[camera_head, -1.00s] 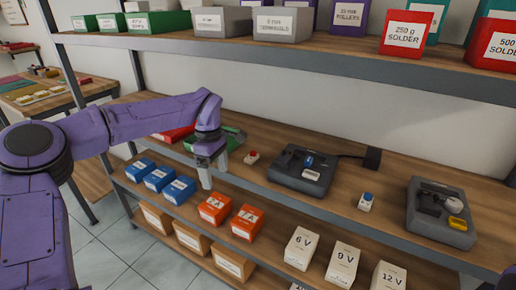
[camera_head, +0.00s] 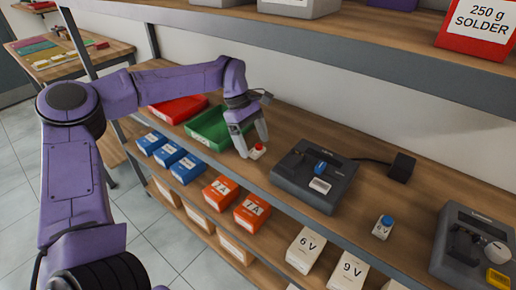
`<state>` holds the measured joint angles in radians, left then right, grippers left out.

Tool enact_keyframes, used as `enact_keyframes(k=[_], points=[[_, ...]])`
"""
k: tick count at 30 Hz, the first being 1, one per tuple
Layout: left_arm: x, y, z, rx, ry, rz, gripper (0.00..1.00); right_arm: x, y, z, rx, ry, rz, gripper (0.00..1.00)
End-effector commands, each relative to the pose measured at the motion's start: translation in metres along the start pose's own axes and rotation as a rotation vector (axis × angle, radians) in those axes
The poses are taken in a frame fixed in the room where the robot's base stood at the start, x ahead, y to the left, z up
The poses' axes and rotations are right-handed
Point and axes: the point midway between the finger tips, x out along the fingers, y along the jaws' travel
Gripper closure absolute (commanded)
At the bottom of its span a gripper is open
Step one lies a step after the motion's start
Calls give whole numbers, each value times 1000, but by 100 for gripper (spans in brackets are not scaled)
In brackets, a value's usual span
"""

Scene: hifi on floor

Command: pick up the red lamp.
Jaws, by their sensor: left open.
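The red lamp (camera_head: 257,150) is a small piece with a red top and a pale base. It stands on the middle shelf in the head view, between the green tray and a dark grey device. My left gripper (camera_head: 254,149) is open, with its pale fingers pointing down at the lamp. The fingertips are at the lamp, one at its left and one behind it; I cannot tell whether they touch it. My right gripper is not in view.
A green tray (camera_head: 196,132) and a red tray (camera_head: 168,112) lie left of the lamp. The dark grey device (camera_head: 289,182) is close at its right. The upper shelf (camera_head: 400,75) overhangs; boxes (camera_head: 252,213) fill the shelf below.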

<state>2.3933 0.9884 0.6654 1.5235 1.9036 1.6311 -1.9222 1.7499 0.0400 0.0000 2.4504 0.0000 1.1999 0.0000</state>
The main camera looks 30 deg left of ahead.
Motion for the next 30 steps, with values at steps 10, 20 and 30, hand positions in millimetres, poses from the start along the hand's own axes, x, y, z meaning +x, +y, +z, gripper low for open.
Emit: enact_keyframes(k=[10,20,30], points=[[13,0,0,0,1,0,24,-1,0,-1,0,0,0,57],[13,0,0,0,1,0,77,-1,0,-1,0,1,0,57],[0,1,6,1,1,3,77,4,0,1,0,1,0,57]])
